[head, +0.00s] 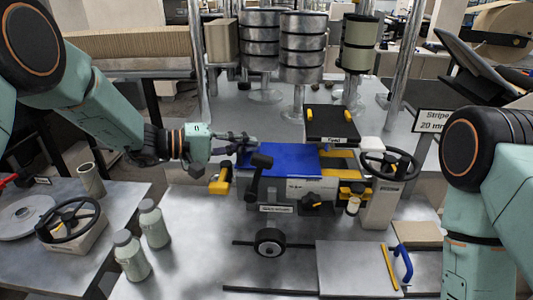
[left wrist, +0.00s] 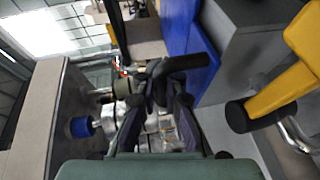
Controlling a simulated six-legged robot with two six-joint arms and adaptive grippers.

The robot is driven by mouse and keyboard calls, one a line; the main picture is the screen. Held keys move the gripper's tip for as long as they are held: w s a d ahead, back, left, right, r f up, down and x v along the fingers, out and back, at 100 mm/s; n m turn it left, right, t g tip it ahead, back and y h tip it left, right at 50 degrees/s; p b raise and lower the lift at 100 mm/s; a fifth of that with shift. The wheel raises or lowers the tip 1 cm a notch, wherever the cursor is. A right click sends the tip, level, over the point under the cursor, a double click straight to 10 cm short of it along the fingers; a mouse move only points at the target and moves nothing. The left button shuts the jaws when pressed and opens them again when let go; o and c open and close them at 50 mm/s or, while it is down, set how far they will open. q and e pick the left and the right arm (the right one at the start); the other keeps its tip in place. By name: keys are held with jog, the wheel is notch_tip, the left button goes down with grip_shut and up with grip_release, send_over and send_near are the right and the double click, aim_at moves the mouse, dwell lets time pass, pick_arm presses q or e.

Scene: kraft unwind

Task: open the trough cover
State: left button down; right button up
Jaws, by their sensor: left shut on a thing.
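The blue trough cover (head: 285,159) lies about flat on the grey machine in the middle of the head view. In the left wrist view, the cover (left wrist: 177,30) stands behind a dark handle (left wrist: 182,66). My left gripper (head: 246,142) is at the cover's left back corner. In the left wrist view, its fingers (left wrist: 158,98) are shut on the dark handle. The fingers hide part of the handle. My right arm shows at the right edge of the head view, but its gripper is out of view.
A black lever (head: 259,167) stands up in front of the cover, near my left gripper. A yellow block (head: 221,181) is at the machine's left side. A black panel (head: 333,123) is behind the cover, and a handwheel (head: 389,165) is to the right. Two bottles (head: 131,256) stand front left.

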pick_arm(q)
jog(key=shift+a+r, duration=0.1)
jog(key=shift+a, duration=0.65)
jog(key=c, duration=2)
grip_release()
jog(key=shift+d, duration=0.1)
jog(key=o, duration=0.6)
jog(key=shift+s+r, duration=0.1)
jog(key=shift+s, duration=0.1)
jog(key=shift+w, duration=0.2)
